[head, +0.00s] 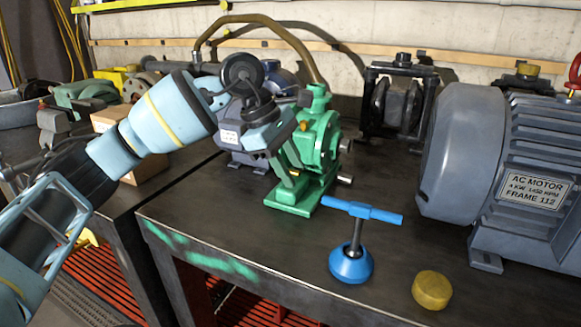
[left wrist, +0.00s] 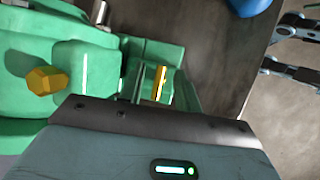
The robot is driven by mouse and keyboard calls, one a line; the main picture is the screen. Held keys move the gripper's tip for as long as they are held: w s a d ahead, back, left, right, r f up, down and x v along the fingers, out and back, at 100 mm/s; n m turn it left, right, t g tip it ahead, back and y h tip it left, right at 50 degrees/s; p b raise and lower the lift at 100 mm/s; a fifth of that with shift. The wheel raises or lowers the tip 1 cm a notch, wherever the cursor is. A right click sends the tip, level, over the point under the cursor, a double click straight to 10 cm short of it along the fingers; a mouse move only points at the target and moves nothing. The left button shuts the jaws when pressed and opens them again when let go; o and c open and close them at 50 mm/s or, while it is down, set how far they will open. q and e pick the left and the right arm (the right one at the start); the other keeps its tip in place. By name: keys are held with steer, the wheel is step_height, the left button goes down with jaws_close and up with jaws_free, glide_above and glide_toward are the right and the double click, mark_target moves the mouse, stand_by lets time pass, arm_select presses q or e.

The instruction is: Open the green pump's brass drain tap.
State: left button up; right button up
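The green pump (head: 322,150) stands on the dark bench in the head view. My left gripper (head: 288,180) is at its left side, in front of part of it, with the fingers pointing down towards its foot. In the left wrist view the pump's green body (left wrist: 95,70) fills the left. A brass handle (left wrist: 161,83), which looks like the drain tap, shows just beyond the gripper's housing. A brass hex plug (left wrist: 47,80) is farther left. My right gripper (left wrist: 275,48) seems to be at the right edge, fingers apart and empty.
A blue T-handled tool (head: 351,262) stands right of the pump, near a brass cap (head: 431,290). A large grey AC motor (head: 480,160) fills the right. A brown hose (head: 290,40) arches behind the pump.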

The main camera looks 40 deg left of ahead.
arm_select(q)
steer(key=shift+c, duration=0.2)
jaws_close()
